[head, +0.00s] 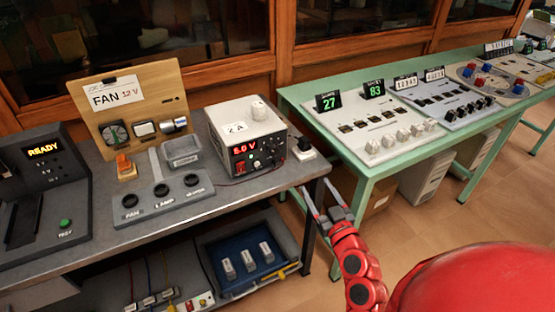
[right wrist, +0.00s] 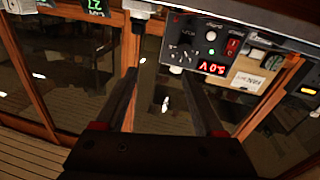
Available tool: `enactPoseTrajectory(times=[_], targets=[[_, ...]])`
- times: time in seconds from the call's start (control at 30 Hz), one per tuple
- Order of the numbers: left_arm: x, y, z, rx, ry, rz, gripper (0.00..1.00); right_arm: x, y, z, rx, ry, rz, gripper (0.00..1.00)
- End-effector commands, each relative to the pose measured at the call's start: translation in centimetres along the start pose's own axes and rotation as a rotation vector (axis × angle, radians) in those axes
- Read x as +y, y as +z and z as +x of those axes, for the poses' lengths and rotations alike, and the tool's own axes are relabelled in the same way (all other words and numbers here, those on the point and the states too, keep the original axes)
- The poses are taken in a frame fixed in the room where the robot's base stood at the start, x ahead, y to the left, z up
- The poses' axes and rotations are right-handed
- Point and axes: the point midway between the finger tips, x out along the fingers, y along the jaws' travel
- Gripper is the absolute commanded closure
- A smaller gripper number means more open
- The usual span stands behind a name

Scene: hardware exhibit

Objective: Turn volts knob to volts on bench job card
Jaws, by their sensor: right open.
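The bench job card (head: 117,95) is pinned to an upright wooden board and reads FAN 12 V. Small dark controls (head: 265,146) sit right of the display; I cannot tell which is the volts knob. The power supply also shows upside down in the right wrist view (right wrist: 190,50). My right gripper (head: 320,192) is open and empty, off the bench's right end and apart from the supply; its fingers show in the wrist view (right wrist: 160,75). My left gripper is not in view.
A grey panel with several dark sockets (head: 163,199) and a grey tray (head: 181,152) lie left of the supply. A white block (head: 303,150) sits near the bench's right edge. A green table (head: 360,168) with instrument panels stands to the right, across a narrow gap.

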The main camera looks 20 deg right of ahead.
Motion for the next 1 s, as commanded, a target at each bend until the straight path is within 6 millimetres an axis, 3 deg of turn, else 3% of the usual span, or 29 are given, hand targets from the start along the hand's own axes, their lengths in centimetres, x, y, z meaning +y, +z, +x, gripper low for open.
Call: enactPoseTrajectory(times=[0.2, 0.37, 1.0], targets=[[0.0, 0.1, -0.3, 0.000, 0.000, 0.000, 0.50, -2.8, -0.6, -1.0, -0.024, -0.140, -0.079, 0.29], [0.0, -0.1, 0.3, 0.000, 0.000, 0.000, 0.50, -3.4, -0.9, 0.3, -0.024, -0.156, -0.085, 0.29], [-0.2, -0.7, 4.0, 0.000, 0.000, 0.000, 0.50, -5.3, -0.5, 13.7, -0.024, -0.151, -0.081, 0.29]])
